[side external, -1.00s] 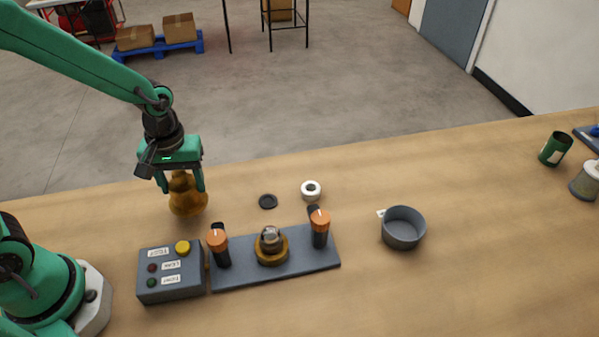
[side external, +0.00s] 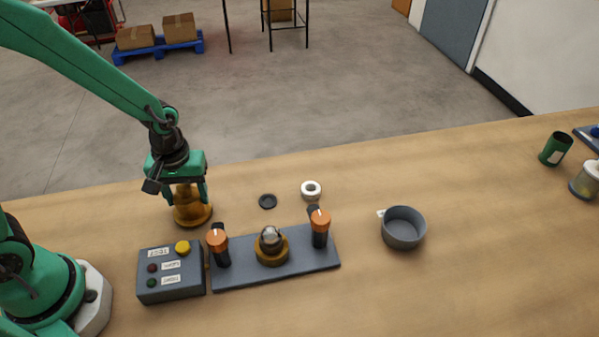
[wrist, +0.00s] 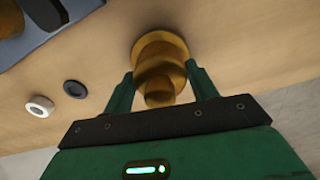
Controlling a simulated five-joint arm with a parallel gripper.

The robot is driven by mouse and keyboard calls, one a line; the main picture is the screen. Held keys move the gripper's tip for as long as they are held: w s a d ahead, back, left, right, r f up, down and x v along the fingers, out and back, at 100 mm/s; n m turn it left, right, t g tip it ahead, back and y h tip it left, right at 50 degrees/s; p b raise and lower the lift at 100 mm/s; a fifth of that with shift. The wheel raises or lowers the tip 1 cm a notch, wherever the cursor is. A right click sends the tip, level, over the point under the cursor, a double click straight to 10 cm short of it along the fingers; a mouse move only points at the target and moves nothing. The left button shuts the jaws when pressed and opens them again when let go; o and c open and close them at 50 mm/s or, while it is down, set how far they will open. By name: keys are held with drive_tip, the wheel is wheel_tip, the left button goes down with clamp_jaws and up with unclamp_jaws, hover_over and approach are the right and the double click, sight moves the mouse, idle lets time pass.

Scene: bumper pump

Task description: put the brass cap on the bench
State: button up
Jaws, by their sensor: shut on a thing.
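The brass cap (side external: 192,211) is a flared golden piece, upright between the fingers of my gripper (side external: 190,192). Its wide end points down, at or just above the bench (side external: 480,240); I cannot tell if it touches. In the wrist view my gripper (wrist: 163,85) is shut on the narrower part of the brass cap (wrist: 160,52). On the grey base plate (side external: 300,268) stands a brass ring with a silvery dome (side external: 270,238) in it, between two orange-topped clamps (side external: 218,240), (side external: 319,222).
A grey control box (side external: 170,272) with buttons stands in front of the cap. A black ring (side external: 267,201) and a white ring (side external: 311,190) lie to the right. A grey round bowl (side external: 403,228) and a green can (side external: 555,149) stand further right. The bench between them is clear.

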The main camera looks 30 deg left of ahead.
drive_tip(key=shift+f, duration=0.1)
drive_tip(key=o, duration=1.2)
wheel_tip(320, 180, up, 12)
drive_tip(key=shift+r, duration=0.2)
idle(0.5)
drive_tip(key=s+a+r+m+t, duration=0.4)
drive_tip(key=s+r+m+t, duration=0.1)
drive_tip(key=s+r+m, duration=0.2)
drive_tip(key=shift+s+a+r+t, duration=0.15)
drive_tip(key=shift+s+r+t, duration=0.25)
drive_tip(key=shift+r, duration=0.55)
